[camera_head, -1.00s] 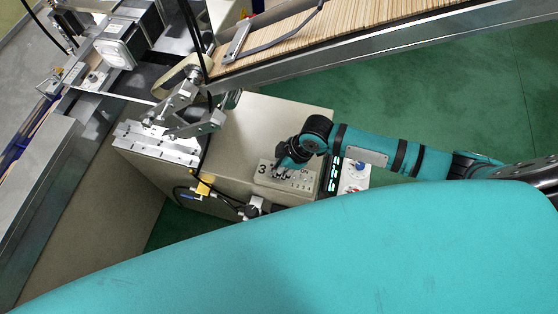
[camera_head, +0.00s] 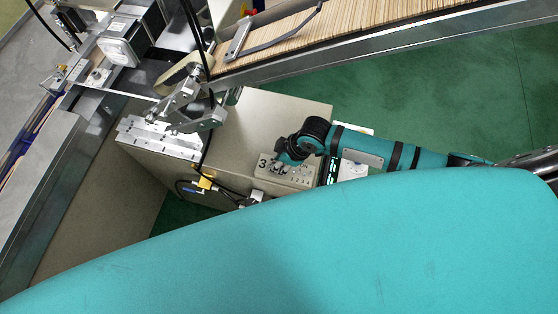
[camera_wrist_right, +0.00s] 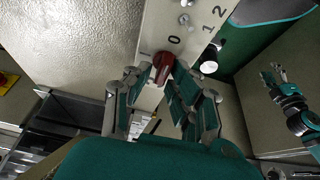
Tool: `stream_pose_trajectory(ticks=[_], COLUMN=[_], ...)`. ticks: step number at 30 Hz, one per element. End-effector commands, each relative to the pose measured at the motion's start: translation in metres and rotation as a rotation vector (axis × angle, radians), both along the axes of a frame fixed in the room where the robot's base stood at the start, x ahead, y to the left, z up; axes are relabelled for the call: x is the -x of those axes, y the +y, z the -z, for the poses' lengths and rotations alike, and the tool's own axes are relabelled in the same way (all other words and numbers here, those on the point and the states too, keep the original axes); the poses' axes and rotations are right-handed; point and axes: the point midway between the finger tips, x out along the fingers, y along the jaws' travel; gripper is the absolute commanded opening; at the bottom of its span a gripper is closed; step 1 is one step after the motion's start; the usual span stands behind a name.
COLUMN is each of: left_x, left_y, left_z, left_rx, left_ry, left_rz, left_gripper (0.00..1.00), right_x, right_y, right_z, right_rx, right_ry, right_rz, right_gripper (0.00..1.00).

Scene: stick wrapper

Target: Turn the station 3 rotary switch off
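The station 3 panel (camera_head: 297,182), a pale plate with a black "3", sits on the front edge of the beige cabinet top. In the right wrist view its red rotary switch (camera_wrist_right: 163,66) lies beside a printed "0", with "1" and "2" further along the plate. My right gripper (camera_head: 281,161) is over the panel. In the right wrist view its fingertips (camera_wrist_right: 162,72) stand on either side of the red knob, very close to it. Whether they press on it cannot be told. A small teal gripper, seemingly my left (camera_wrist_right: 279,78), shows at the right; its finger opening is unclear.
Metal clamps and a bracket (camera_head: 160,138) stand on the cabinet left of the panel. Cables and a yellow connector (camera_head: 205,183) hang at its front. A conveyor of wooden sticks (camera_head: 290,38) runs behind. Green floor (camera_head: 430,95) is open beyond my right arm.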

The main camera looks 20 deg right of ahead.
Motion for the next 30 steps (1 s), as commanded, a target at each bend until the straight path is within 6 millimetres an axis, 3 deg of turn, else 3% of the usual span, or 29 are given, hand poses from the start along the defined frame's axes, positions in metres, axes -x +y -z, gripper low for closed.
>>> stream_pose_trajectory(ticks=[2,14,24,30], left_x=[0.000,0.001,0.000,0.000], left_y=[0.000,0.001,0.000,0.000], left_z=[0.000,0.000,0.000,0.000], left_rx=[0.000,-0.001,0.000,0.000], left_ry=[0.000,0.002,0.000,0.000], left_rz=[0.000,-0.001,0.000,0.000], left_gripper=[0.40,0.40,0.40,0.40], right_x=[0.001,0.004,0.018,0.024], right_y=[0.000,-0.005,-0.026,-0.036], right_z=[0.001,-0.008,-0.072,-0.100], right_rx=[0.001,0.004,0.003,0.003], right_ry=[0.003,0.004,0.001,0.003], right_rz=[-0.001,-0.002,-0.003,-0.001], right_gripper=[0.34,0.35,0.35,0.35])
